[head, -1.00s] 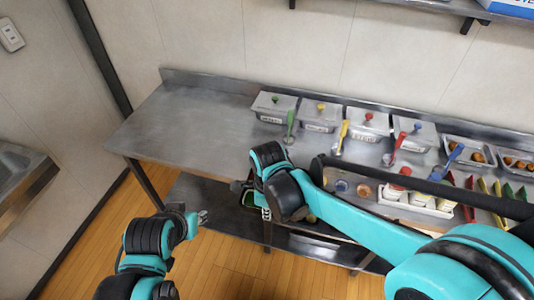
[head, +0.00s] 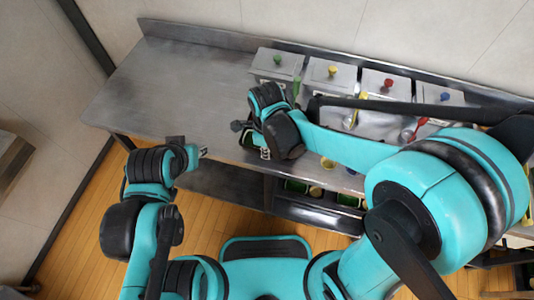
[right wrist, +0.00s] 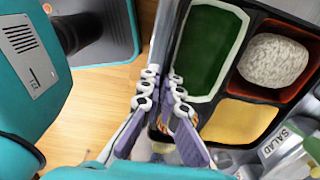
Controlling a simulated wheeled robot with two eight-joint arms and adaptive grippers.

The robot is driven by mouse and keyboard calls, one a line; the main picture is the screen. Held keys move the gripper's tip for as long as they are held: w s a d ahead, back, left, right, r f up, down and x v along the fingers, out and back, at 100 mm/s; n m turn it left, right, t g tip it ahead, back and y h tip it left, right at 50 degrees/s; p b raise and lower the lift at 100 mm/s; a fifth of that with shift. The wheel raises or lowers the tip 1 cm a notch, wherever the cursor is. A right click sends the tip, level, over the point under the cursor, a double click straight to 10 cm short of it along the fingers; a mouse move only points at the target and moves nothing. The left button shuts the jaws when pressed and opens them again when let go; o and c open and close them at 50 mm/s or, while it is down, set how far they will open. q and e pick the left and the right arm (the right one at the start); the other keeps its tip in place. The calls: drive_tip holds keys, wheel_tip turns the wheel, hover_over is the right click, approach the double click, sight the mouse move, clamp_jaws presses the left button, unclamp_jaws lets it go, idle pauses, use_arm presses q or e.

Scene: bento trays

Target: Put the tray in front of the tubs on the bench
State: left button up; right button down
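The tray (right wrist: 222,90) is black, with a green compartment, a red one holding a pale rice-like lump, and a yellow one. My right gripper (right wrist: 163,90) is shut on its rim. In the head view only a dark green bit of the tray (head: 248,139) shows beside my right gripper (head: 264,153), over the bench (head: 170,90) near its front edge. My forearm hides the rest. Lidded metal tubs stand along the back: green-knobbed (head: 270,66), yellow-knobbed (head: 325,80), red-knobbed (head: 375,95) and blue-knobbed (head: 440,96). My left gripper (head: 203,152) is before the bench, its finger gap unclear.
The bench left of the tubs is clear. Utensils such as a yellow-handled one (head: 358,108) and a red-handled one (head: 417,129) lie before the tubs. A lower shelf (head: 225,188) holds more dark trays (head: 296,186). A tub label reading SALAD (right wrist: 284,141) shows beside the held tray.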

sight(267, 165)
drive_tip(key=shift+f+b, duration=0.85)
drive_tip(key=shift+f, duration=1.5)
drive_tip(key=shift+f, duration=0.15)
drive_tip(key=c, duration=1.7)
unclamp_jaws()
